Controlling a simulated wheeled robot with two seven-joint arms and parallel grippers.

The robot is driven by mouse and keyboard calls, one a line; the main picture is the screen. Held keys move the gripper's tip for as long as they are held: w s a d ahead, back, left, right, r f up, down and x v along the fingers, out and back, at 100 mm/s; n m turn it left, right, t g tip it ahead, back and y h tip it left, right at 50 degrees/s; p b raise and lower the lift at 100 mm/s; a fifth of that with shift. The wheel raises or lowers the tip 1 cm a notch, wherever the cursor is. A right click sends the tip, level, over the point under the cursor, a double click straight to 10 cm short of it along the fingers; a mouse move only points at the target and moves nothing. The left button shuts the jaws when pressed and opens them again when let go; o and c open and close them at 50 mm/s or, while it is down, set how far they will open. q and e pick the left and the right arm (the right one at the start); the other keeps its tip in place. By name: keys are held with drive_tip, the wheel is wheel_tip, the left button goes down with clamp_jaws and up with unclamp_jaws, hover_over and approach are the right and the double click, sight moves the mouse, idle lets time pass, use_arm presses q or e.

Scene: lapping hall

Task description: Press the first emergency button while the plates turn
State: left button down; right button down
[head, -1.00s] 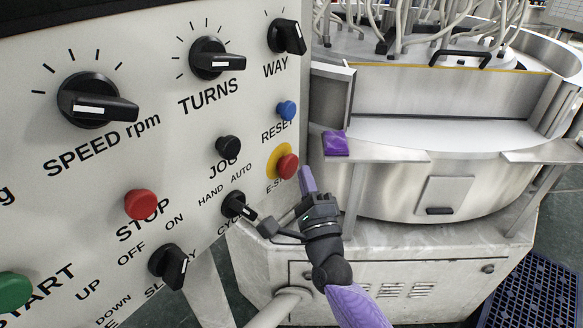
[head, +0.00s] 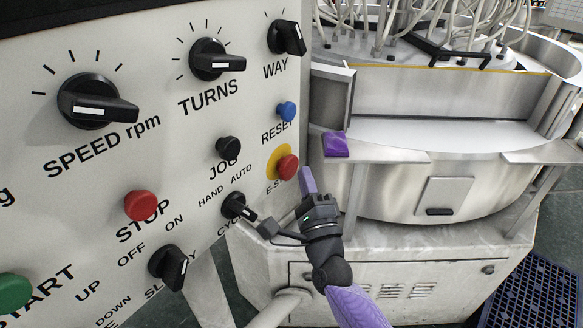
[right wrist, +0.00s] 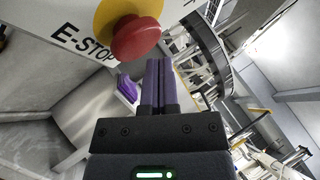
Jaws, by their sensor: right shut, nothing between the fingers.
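The red E-STOP button (head: 288,167) sits on a yellow disc (head: 274,163) at the right edge of the grey control panel. In the right wrist view the red button (right wrist: 137,39) is up close, just beyond and left of the fingertips. My right gripper (head: 307,180) is shut and empty, its purple fingers just right of the button. In the right wrist view the fingers (right wrist: 158,75) lie together, and a gap seems to show between them and the button. The machine's top (head: 400,50) carries pale hoses and black bars. My left gripper is not in view.
The panel also has a red STOP button (head: 141,205), a green START button (head: 14,291), a blue RESET button (head: 286,111) and several black knobs. A purple cloth-like piece (head: 336,144) lies on the machine's ledge. A blue grate (head: 540,292) is on the floor.

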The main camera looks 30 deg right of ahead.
drive_tip(key=shift+w, duration=0.1)
idle(0.7)
drive_tip(key=shift+w+a, duration=0.25)
drive_tip(key=shift+w, duration=0.05)
drive_tip(key=shift+w+a, duration=0.15)
drive_tip(key=shift+w, duration=0.2)
idle(0.6)
drive_tip(key=shift+w+a+r+b, duration=0.1)
drive_tip(key=shift+w+a+b, duration=0.1)
drive_tip(key=shift+b, duration=0.15)
idle(0.8)
drive_tip(key=shift+s+d, duration=0.2)
drive_tip(key=shift+s, duration=0.1)
drive_tip(key=shift+s+d+p, duration=0.2)
drive_tip(key=shift+s+p, duration=0.1)
drive_tip(key=shift+s, duration=0.1)
